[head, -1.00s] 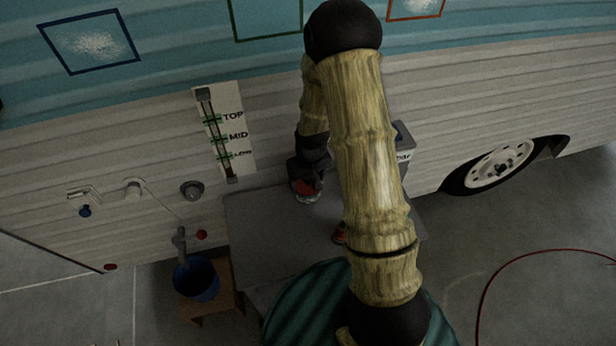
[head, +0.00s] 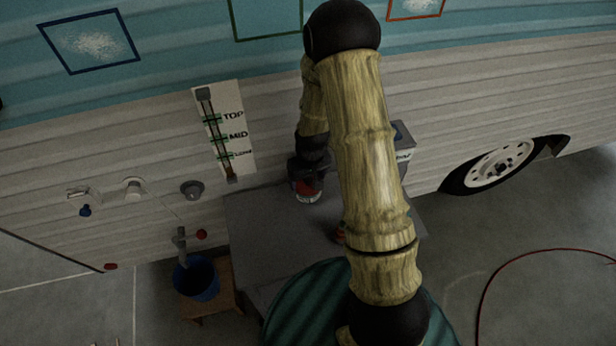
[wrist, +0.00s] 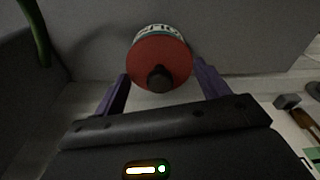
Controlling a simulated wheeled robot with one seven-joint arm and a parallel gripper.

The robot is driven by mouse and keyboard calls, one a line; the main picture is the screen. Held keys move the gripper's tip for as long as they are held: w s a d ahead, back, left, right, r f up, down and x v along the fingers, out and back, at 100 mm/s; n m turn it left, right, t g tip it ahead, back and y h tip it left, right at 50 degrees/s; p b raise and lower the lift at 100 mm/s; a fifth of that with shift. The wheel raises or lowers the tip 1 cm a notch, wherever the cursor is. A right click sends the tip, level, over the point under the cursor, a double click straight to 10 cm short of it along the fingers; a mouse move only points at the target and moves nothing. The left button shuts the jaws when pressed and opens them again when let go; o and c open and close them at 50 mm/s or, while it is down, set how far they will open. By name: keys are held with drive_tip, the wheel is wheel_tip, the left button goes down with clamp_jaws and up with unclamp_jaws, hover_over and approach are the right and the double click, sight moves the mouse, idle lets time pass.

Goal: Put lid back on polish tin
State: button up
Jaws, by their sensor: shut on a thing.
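The red lid (wrist: 160,62) with a dark round knob shows in the wrist view, between the two purple fingers of my gripper (wrist: 160,82). My gripper is shut on it. The polish tin (wrist: 158,30), with a white lettered label, shows just beyond the lid, in line with it. I cannot tell whether the lid is fully seated or a gap is left. In the head view my gripper (head: 308,176) is above the red and white tin (head: 306,196) on the grey bench, and partly covers it.
The grey bench (head: 265,220) stands against the camper wall. A pale box (head: 404,142) and a small red-orange thing (head: 340,232) are partly behind my arm. A blue bucket (head: 196,280) stands on a wooden stool at lower left. The bench's left part is clear.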

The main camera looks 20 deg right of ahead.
drive_tip(key=o, duration=1)
drive_tip(key=shift+o, duration=0.3)
drive_tip(key=shift+r, duration=0.1)
drive_tip(key=shift+r+p, duration=2.85)
drive_tip(key=shift+r, duration=0.6)
clamp_jaws()
